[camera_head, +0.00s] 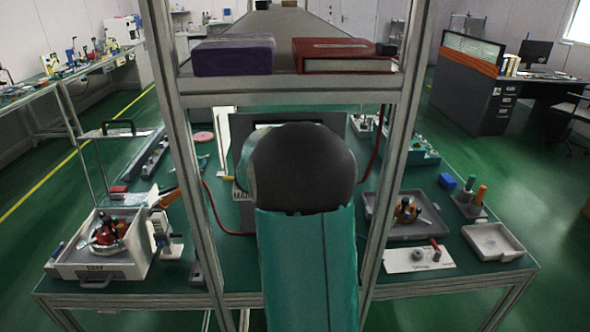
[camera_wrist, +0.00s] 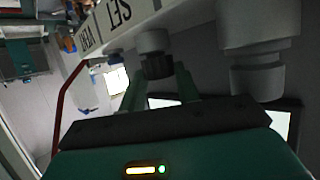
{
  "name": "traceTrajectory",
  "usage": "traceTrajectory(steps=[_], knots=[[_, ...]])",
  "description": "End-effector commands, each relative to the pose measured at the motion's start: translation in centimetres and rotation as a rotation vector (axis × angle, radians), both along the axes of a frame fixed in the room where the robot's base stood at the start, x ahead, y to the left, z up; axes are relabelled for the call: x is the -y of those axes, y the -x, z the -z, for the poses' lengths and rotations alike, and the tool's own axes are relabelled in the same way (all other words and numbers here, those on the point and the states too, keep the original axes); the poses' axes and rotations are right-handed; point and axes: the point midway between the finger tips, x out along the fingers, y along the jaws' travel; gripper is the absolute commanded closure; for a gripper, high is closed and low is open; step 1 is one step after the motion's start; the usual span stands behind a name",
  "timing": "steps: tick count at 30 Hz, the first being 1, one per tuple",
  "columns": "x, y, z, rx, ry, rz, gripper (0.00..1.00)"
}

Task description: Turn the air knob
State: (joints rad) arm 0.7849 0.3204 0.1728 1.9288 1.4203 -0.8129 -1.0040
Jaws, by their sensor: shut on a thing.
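In the wrist view, the air knob (camera_wrist: 157,66) is a dark ribbed cap on a pale round body (camera_wrist: 152,41), below a white panel. My gripper (camera_wrist: 158,78) has its two green fingers on either side of the knob, shut on it. The fingers cover part of the knob's sides, and its turning angle cannot be told. In the head view, my arm hides the gripper and the knob.
A larger grey cylindrical fitting (camera_wrist: 257,75) is close to the right of the knob. A red hose (camera_wrist: 67,98) runs at left. In the head view, a shelf carries a purple box (camera_head: 233,55) and a red binder (camera_head: 345,56); trays stand on the green bench.

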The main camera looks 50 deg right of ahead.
Motion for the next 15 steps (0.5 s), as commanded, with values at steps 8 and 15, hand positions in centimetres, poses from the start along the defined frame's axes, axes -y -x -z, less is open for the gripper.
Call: traceTrajectory(steps=[8,15], knots=[[0.01,0.02,0.09,0.0,-0.002,-0.001,0.56],[0.01,0.01,0.06,0.0,-0.001,-0.001,0.46]])
